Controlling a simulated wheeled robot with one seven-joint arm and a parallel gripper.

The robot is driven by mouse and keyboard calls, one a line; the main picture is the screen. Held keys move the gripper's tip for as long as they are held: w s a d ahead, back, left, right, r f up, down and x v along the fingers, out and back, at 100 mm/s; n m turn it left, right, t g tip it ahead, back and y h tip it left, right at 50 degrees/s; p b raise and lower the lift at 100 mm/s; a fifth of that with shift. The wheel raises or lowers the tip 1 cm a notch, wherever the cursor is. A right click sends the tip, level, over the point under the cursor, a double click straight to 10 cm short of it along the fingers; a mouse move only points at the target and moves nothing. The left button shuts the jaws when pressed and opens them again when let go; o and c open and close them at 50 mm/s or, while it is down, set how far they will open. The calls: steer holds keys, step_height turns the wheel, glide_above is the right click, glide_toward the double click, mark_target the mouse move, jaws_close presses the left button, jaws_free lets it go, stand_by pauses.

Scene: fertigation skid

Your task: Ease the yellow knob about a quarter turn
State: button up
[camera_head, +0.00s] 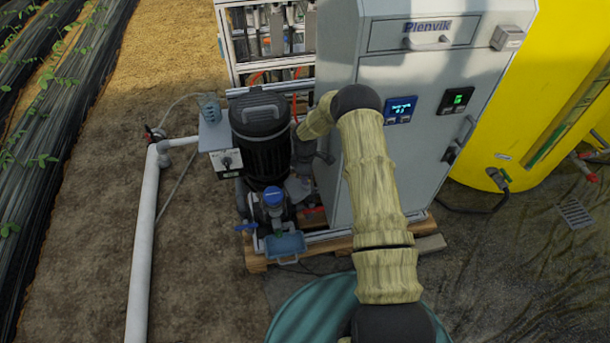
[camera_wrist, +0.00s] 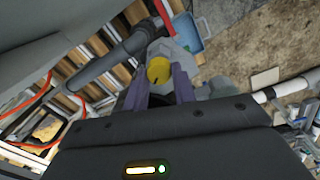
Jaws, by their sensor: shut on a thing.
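The yellow knob (camera_wrist: 158,71) shows in the wrist view, round, with a dark mark on its face. It sits on a grey pipe fitting. My gripper (camera_wrist: 160,84) has its two purple-grey fingers on either side of the knob, and they are shut on it.
A black pump (camera_head: 262,135) stands left of my arm, with a blue tray (camera_head: 286,246) below it. A yellow tank (camera_head: 545,110) stands to the right. A teal drum (camera_head: 310,312) is at the front. In the wrist view, a dark pipe (camera_wrist: 105,62) and red hoses run close to the knob.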

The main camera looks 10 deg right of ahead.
steer(key=n, duration=0.5)
steer(key=shift+d+n, duration=0.1)
steer(key=shift+n, duration=0.2)
steer(key=n, duration=0.6)
steer(key=shift+n+y, duration=0.3)
steer(key=shift+r, duration=0.1)
steer(key=o, duration=1)
steer(key=shift+s, duration=0.1)
steer(key=r, duration=1.7)
steer(key=shift+s+d+r, duration=0.15)
steer(key=shift+s+d, duration=0.1)
steer(key=shift+s, duration=0.05)
